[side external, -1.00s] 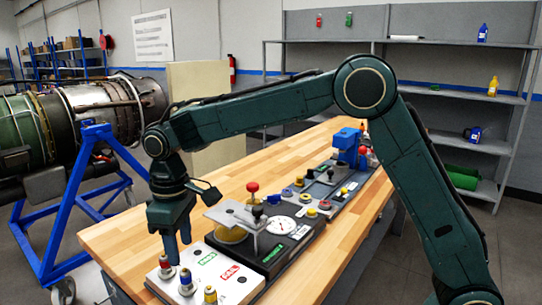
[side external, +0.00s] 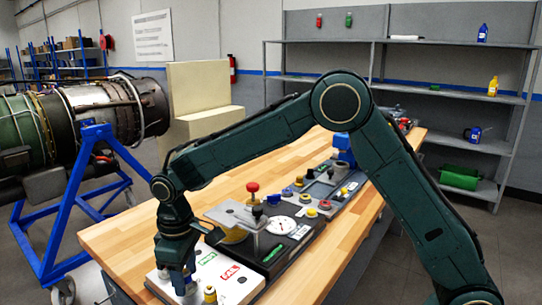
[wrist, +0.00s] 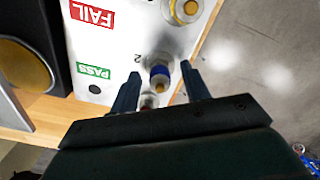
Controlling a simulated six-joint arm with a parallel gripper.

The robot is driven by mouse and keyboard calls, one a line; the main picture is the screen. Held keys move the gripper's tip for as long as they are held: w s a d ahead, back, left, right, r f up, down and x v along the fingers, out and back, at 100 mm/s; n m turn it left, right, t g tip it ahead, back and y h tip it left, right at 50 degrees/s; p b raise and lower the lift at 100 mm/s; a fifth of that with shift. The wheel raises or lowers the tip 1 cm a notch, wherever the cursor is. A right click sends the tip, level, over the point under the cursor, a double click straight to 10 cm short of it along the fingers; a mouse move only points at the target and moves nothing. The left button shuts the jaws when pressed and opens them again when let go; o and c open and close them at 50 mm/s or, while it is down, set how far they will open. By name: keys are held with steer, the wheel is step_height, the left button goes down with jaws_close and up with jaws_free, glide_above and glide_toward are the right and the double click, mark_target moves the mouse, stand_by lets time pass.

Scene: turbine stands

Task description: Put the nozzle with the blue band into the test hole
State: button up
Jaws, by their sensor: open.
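The nozzle with the blue band (wrist: 160,76) stands on the white board (wrist: 110,58) in the wrist view, beside the printed "2". My gripper (wrist: 161,70) is open, with one finger on each side of this nozzle. In the side view my gripper (side external: 177,284) is low over the front of the white board (side external: 238,287) and hides most of the nozzle. I cannot make out the test hole.
A yellow-banded nozzle (side external: 210,294) stands close beside my gripper. Another nozzle (wrist: 148,102) is partly hidden behind my gripper. PASS and FAIL labels mark the board. A grey tray (side external: 322,190) with several small parts lies farther back. The wooden tabletop (side external: 135,233) is bare at left.

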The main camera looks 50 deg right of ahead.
mark_target(185, 271)
stand_by(0.5)
jaws_close()
steer(key=shift+r, duration=0.8)
stand_by(0.5)
steer(key=shift+r, duration=2.05)
steer(key=w+d+r+m, duration=0.2)
steer(key=d+r, duration=0.3)
steer(key=d, duration=0.4)
steer(key=w+d+r+m, duration=0.2)
steer(key=d+r, duration=0.3)
steer(key=d, duration=0.5)
steer(key=shift+w+d+r+m, duration=0.15)
steer(key=shift+w+r+m, duration=0.2)
steer(key=shift+w, duration=0.4)
